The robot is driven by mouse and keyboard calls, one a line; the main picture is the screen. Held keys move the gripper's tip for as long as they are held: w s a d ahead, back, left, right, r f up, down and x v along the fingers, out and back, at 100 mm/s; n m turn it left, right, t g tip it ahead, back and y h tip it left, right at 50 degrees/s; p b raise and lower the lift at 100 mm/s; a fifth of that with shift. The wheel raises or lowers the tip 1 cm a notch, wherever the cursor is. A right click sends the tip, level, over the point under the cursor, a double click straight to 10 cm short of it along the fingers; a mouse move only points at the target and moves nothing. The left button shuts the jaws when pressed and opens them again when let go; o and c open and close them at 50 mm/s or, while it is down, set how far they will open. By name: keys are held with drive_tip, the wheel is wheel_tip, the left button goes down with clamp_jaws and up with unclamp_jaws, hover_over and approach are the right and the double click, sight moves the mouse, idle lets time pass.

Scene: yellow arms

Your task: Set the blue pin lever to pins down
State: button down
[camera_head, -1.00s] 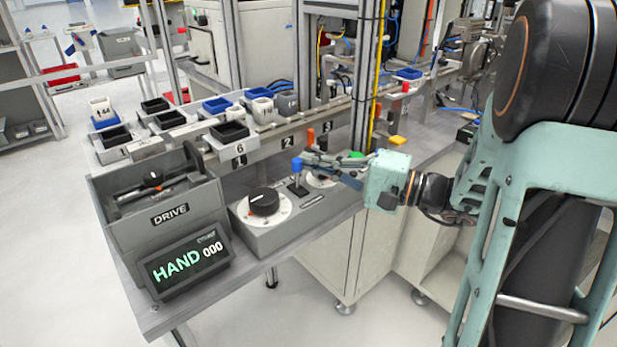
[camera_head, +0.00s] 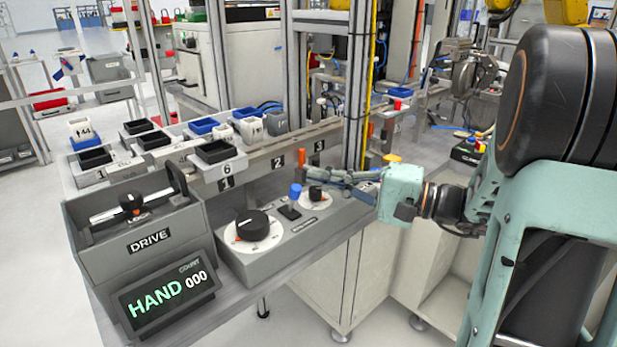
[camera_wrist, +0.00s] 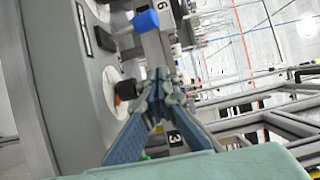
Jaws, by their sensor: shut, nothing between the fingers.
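The blue pin lever (camera_head: 295,193) stands on the grey control panel (camera_head: 262,262), between a large black dial (camera_head: 252,225) and a smaller black dial (camera_head: 315,193). Its blue cap also shows in the wrist view (camera_wrist: 146,20), at the upper middle. My gripper (camera_head: 308,174) is shut and empty. In the head view its fingertips are just right of the blue cap and slightly above it, over the smaller dial. In the wrist view the closed fingertips (camera_wrist: 158,75) are below the blue cap in the picture, with a visible gap between them.
An orange lever (camera_head: 301,158) stands close behind my fingertips. The DRIVE box (camera_head: 150,240) and a display reading HAND 000 (camera_head: 167,296) are left of the panel. Several small bins, such as a black one (camera_head: 216,152), stand behind. A frame post (camera_head: 357,100) rises behind my gripper.

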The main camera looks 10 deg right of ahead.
drive_tip(key=f+v, duration=0.1)
drive_tip(key=v, duration=0.6)
drive_tip(key=shift+s+d+f, duration=0.25)
drive_tip(key=shift+f, duration=0.1)
